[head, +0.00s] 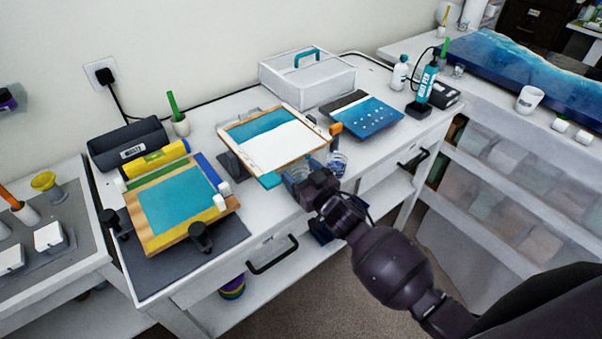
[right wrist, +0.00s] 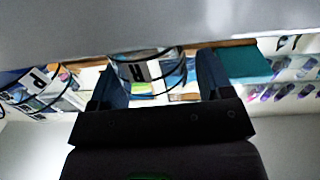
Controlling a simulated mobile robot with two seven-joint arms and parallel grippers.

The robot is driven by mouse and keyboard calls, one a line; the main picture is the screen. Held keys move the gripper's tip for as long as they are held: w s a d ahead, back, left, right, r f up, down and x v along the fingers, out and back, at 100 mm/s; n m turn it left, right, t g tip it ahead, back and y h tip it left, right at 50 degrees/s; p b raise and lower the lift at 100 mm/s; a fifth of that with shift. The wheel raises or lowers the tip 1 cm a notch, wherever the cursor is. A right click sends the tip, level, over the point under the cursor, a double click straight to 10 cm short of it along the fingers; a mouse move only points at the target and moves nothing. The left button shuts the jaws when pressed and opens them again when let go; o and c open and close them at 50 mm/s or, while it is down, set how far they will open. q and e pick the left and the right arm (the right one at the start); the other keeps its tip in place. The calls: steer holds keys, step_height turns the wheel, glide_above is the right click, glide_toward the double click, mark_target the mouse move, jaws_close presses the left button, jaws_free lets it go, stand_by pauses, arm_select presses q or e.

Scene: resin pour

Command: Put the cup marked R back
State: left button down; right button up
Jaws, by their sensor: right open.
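The clear cup marked R (right wrist: 137,71) shows between the two spread fingers of my right gripper (right wrist: 160,78) in the right wrist view. The gripper is open, with a finger on either side of the cup; I cannot tell whether either touches it. In the head view my right gripper (head: 315,184) is at the front edge of the white table, partly in front of a clear cup (head: 296,172). A second clear cup (head: 337,164), marked P in the right wrist view (right wrist: 38,84), stands beside it. My left gripper is not in view.
A tilted wood-framed board (head: 285,146) with a blue and white surface stands just behind the cups. A blue panel with a dark band (head: 362,118) lies to the right. A framed teal panel (head: 180,201) is at the left. A white lidded box (head: 306,77) stands at the back.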

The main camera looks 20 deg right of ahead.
steer(key=v, duration=1.2)
steer(key=s+d+f+m+g+h, duration=0.2)
steer(key=s+d+f+g+h, duration=0.3)
steer(key=s+f, duration=0.7)
steer(key=s+d, duration=0.2)
steer(key=shift+s+f, duration=0.3)
steer(key=shift+f, duration=0.05)
